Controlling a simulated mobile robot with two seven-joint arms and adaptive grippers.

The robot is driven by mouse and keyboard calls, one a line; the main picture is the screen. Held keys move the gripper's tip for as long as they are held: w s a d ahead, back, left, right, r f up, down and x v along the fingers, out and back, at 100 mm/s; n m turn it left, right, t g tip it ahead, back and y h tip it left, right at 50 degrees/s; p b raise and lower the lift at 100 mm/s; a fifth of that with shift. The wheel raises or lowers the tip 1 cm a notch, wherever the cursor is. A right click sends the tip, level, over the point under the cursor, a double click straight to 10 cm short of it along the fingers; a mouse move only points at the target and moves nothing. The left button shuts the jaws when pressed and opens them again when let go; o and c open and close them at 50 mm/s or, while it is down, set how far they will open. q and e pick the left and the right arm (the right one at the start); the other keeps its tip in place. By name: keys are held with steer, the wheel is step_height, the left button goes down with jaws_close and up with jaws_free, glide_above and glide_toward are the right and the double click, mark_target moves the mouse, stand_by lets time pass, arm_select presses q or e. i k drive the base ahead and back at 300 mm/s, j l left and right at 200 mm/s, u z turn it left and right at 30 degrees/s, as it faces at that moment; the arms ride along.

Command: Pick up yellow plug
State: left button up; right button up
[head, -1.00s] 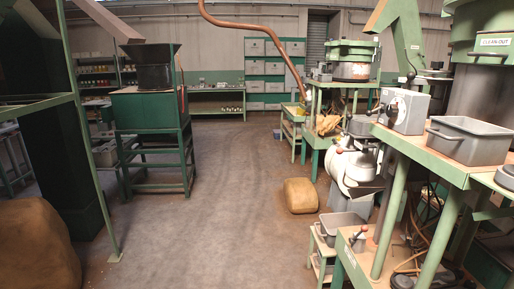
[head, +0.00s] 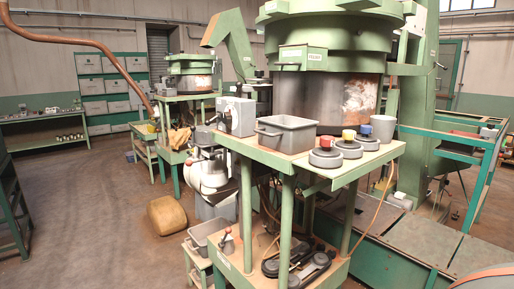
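The yellow plug (head: 348,146) is a round grey disc with a yellow knob on top. It stands upright on the green bench (head: 262,152), in front of the large green hopper. It is the middle one of a row of three similar plugs. A red-knobbed plug (head: 325,157) is beside it at the near left. A blue-knobbed plug (head: 367,141) is beside it at the far right. Neither of my grippers is in view.
A grey bin (head: 288,134) and a grey control box (head: 237,116) stand left of the plugs. The large hopper (head: 328,95) rises close behind them. A grey cup (head: 383,128) is at the right. The floor at left is mostly clear around a tan lump (head: 166,215).

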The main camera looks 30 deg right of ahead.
mark_target(349, 136)
steer(key=z, duration=1.7)
steer(key=i+l+u, duration=0.1)
steer(key=l, duration=0.3)
steer(key=i+l+u, duration=0.15)
steer(key=l, duration=0.25)
steer(key=i+l+u, duration=0.1)
steer(key=l, duration=0.35)
steer(key=i+l+u, duration=0.1)
steer(key=l, duration=0.3)
